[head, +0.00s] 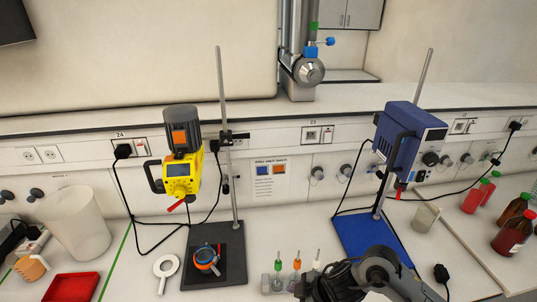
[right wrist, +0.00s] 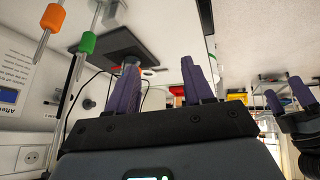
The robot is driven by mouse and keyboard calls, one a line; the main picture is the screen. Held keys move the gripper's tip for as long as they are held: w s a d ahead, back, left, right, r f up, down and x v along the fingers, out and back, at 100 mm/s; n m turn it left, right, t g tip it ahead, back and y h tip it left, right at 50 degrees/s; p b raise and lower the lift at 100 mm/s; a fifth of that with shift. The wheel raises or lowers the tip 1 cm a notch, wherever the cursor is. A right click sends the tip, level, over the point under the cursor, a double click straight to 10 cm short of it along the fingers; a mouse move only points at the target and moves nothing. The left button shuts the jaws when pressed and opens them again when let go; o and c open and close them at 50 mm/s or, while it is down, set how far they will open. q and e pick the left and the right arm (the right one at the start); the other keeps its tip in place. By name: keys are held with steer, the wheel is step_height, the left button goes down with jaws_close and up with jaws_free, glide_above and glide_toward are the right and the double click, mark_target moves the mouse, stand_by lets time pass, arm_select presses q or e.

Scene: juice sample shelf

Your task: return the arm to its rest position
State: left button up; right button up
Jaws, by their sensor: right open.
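My right arm comes in at the bottom right of the head view, its dark wrist (head: 340,281) beside a small rack; its fingertips are hidden or cut off there. In the right wrist view my right gripper (right wrist: 158,88) has its two purple fingers spread with nothing between them. Another gripper with purple fingers, my left (right wrist: 287,96), shows at the right edge of that view, fingers apart and apparently empty. My left arm is not in the head view.
A small rack (head: 265,284) holds slim tools with green (head: 278,265), orange (head: 297,264) and white tops, close left of my right wrist. Behind stand a yellow stirrer (head: 181,178) and a blue stirrer (head: 408,140). Bottles (head: 514,232) stand far right; a red tray (head: 70,287) lies left.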

steer(key=s+a+m+t+y, duration=0.1)
steer(key=s+a+m+t, duration=0.2)
steer(key=s+a+t, duration=0.4)
steer(key=s+d+f+m+g+h, duration=0.35)
steer(key=s+d+m, duration=0.25)
steer(key=s+d, duration=0.4)
steer(key=s+d+f+m+g+h, duration=0.2)
steer(key=s+d+f+m+h, duration=0.3)
steer(key=s+d, duration=0.55)
step_height(320, 180, up, 13)
steer(key=w+d+y+p, duration=0.1)
steer(key=p, duration=1)
steer(key=shift+w+d+m, duration=0.15)
steer(key=shift+d+m, duration=0.15)
steer(key=shift+m, duration=0.1)
